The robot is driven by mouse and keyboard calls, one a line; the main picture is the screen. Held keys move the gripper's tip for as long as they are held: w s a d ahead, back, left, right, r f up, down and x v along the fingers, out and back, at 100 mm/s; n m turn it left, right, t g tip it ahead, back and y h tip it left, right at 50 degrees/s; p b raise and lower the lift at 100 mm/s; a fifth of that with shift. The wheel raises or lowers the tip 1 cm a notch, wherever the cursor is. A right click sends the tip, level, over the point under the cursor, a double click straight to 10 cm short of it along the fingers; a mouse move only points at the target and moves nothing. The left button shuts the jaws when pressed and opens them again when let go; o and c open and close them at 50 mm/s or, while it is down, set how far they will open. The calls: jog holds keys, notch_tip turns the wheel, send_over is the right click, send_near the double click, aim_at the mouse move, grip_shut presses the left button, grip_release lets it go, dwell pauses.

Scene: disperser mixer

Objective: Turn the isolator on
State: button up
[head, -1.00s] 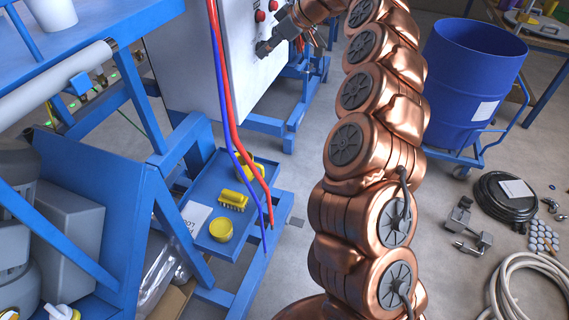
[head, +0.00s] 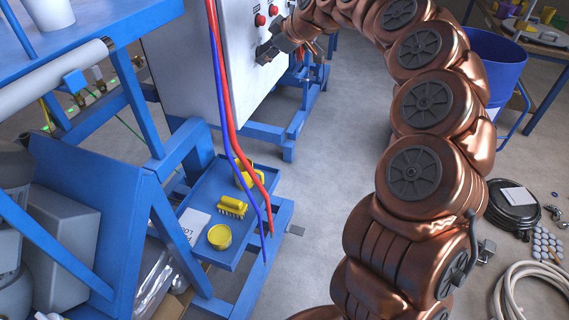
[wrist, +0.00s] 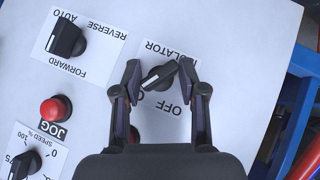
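The isolator knob (wrist: 160,76) is a small black rotary switch on a white label on the panel, seen in the wrist view. The label reads upside down, with ISOLATOR above the knob and OFF below it; a second marking at lower left is partly hidden by a finger. My gripper (wrist: 160,68) is open, one finger on each side of the knob. The left finger seems apart from it; the right fingertip is very close, and I cannot tell if it touches. In the head view my gripper (head: 266,52) is at the panel's face, hiding the knob.
The white control panel (head: 185,70) also carries a forward/reverse selector (wrist: 67,38), a red jog button (wrist: 55,108) and a speed dial (wrist: 24,163). Red and blue hoses (head: 222,90) hang in front of the cabinet. A blue drum (head: 497,62) stands behind my arm.

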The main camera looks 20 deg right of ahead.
jog(key=shift+s+n+t+h+p, duration=0.2)
jog(key=shift+n+t+h+p, duration=0.35)
jog(key=shift+t, duration=0.55)
jog(key=b+v, duration=0.3)
jog(key=v, duration=0.5)
jog(key=s+a+f+m+g, duration=0.2)
jog(key=s+f, duration=0.2)
jog(key=s, duration=0.4)
jog(key=s+a+f+m+g+h+b, duration=0.1)
jog(key=s+a+f+g, duration=0.1)
jog(key=s+f, duration=0.3)
jog(key=s+a+f+m+g, duration=0.2)
jog(key=s+f, duration=0.3)
jog(key=s, duration=0.7)
jog(key=shift+a+m+g+h, duration=0.35)
jog(key=shift+a+g, duration=0.15)
jog(key=shift+s+f, duration=0.2)
